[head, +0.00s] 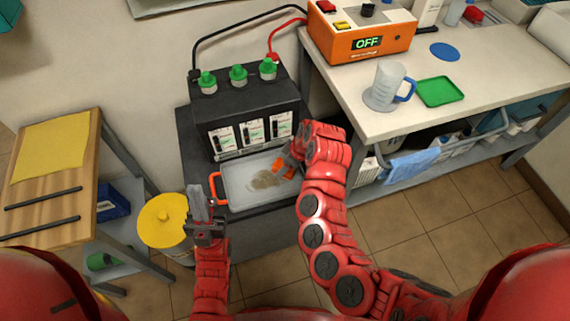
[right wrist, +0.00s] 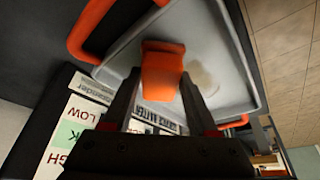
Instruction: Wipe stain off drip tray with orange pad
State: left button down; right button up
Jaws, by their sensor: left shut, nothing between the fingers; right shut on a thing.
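The drip tray (head: 236,188) is a shallow pale grey tray with orange handles, in front of the black battery unit. A brownish stain (head: 263,180) lies on its floor. In the right wrist view the tray (right wrist: 225,45) fills the upper middle and the stain (right wrist: 203,78) shows beside the pad. My right gripper (right wrist: 160,95) is shut on the orange pad (right wrist: 162,68), over the tray; I cannot tell if the pad touches it. In the head view the right arm partly hides the pad. My left gripper (head: 199,196) is shut and empty, left of the tray.
The black battery unit (head: 245,108) with green caps stands right behind the tray. A yellow-lidded bin (head: 163,220) is left of my left gripper. A workbench (head: 350,92) with an orange charger (head: 362,32) and a jug (head: 389,84) stands at right.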

jog(key=shift+f, duration=0.5)
